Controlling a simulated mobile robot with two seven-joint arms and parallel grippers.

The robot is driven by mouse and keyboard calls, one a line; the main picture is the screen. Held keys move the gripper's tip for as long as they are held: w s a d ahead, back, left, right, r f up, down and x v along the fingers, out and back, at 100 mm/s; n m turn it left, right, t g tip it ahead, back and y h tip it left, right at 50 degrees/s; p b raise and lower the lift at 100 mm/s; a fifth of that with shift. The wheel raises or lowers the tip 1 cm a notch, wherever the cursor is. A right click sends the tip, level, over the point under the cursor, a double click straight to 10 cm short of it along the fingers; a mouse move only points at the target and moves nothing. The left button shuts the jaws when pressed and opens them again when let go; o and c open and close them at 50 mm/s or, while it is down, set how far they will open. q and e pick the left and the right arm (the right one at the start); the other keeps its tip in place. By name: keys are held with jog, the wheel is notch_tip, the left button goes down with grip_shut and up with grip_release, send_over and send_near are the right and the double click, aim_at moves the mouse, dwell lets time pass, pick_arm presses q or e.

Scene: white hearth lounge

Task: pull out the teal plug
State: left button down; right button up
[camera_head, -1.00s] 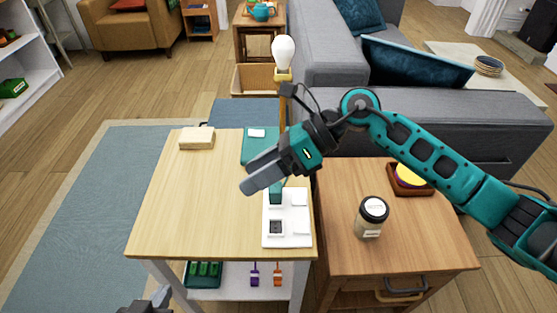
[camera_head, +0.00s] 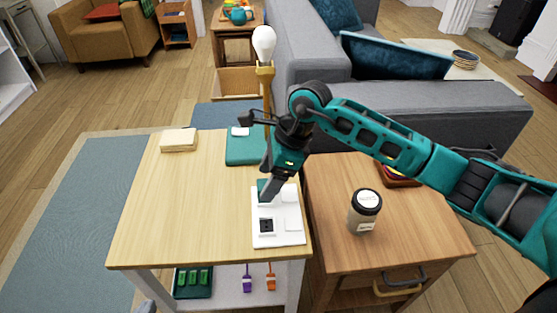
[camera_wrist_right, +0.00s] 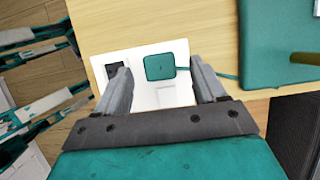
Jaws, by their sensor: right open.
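The teal plug (camera_wrist_right: 160,67) sits in a white power strip (camera_head: 278,238) at the right edge of the light wood table. A teal cable leaves the plug to the right in the right wrist view. My right gripper (camera_wrist_right: 161,73) is open, with one finger on each side of the plug and a visible gap to both. In the head view the right gripper (camera_head: 268,192) points down at the far end of the strip and largely hides the plug.
A jar (camera_head: 365,212) stands on the wooden cabinet to the right. A pale block (camera_head: 179,140) lies at the table's far left. The table's middle is clear.

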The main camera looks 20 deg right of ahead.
aim_at(264, 184)
jog(key=shift+x, duration=1.55)
jog(key=shift+r, duration=0.1)
jog(key=c, duration=1.1)
jog(key=shift+o, duration=0.2)
jog(key=shift+r, duration=0.2)
jog(key=shift+r+p, duration=0.4)
jog(key=shift+r, duration=0.25)
jog(key=shift+r+p, duration=1)
jog(key=shift+r, duration=0.5)
